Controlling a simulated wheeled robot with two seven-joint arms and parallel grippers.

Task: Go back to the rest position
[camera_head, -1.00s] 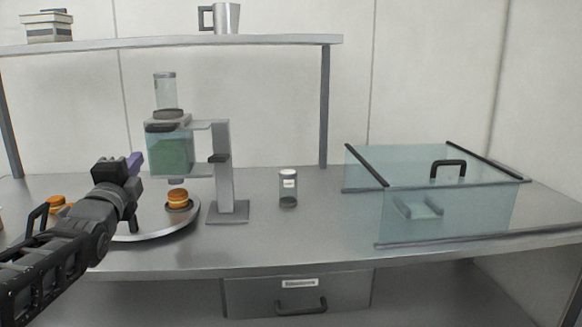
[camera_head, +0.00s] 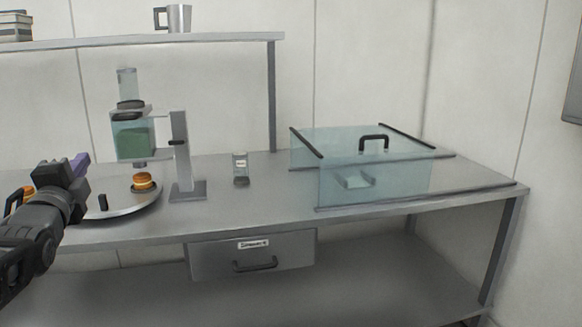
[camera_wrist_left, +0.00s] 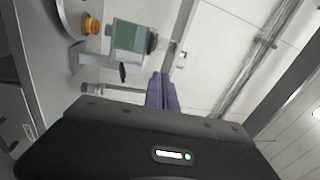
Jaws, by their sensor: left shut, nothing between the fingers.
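My left gripper (camera_head: 79,160) shows at the left of the head view, in front of the round tray. Its purple fingers are closed together with nothing between them; they also show in the left wrist view (camera_wrist_left: 161,92). The gripper is in the air, left of the dispenser and apart from it. My right gripper is not in view.
A dispenser (camera_head: 181,150) with a green-filled container stands beside a round metal tray (camera_head: 125,212) with small orange-brown rounds (camera_head: 143,181). A small jar (camera_head: 240,170) and a clear glass case (camera_head: 370,180) stand right. A drawer (camera_head: 250,256) is below, a shelf (camera_head: 200,41) above.

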